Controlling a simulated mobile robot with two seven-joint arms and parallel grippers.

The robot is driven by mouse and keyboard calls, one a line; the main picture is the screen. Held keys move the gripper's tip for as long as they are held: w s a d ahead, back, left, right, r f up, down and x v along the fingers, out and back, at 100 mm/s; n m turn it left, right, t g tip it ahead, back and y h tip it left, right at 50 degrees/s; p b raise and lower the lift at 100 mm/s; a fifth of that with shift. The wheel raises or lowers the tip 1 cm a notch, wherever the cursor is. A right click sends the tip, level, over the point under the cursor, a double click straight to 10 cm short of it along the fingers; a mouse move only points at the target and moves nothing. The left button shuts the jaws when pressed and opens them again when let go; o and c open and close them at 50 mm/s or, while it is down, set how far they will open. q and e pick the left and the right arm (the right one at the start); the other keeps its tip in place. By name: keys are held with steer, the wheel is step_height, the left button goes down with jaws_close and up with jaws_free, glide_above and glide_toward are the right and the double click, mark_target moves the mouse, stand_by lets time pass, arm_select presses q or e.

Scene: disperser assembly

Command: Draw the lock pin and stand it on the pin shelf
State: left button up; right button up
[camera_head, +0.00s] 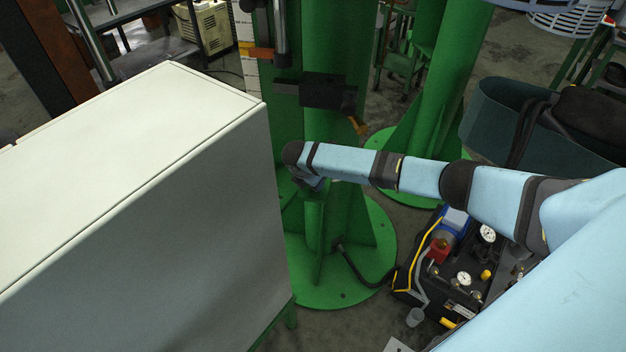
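A green column (337,45) on a round green base stands in the centre. A black block (322,91) with a short metal bar on its left is fixed to it. An orange-brown handle (357,124) sticks out below the block's right side; I cannot tell whether it is the lock pin. No pin shelf can be made out. My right arm reaches in from the right, and its wrist bends down in front of the column. My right gripper (314,184) is a small dark shape under the wrist; its fingers are too hidden to read. My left gripper is not in view.
A large pale cabinet (130,150) fills the left side, close to the column. A vertical steel rod (281,30) hangs left of the column. A machine with gauges (462,278) stands on the floor at lower right. A dark green bin (500,122) is at right.

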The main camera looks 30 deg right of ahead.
steer(key=shift+f, duration=0.55)
steer(key=o, duration=1.2)
steer(key=shift+c, duration=0.2)
steer(key=b+v, duration=0.1)
steer(key=v, duration=1.2)
steer(key=shift+r, duration=0.4)
steer(key=shift+s, duration=0.1)
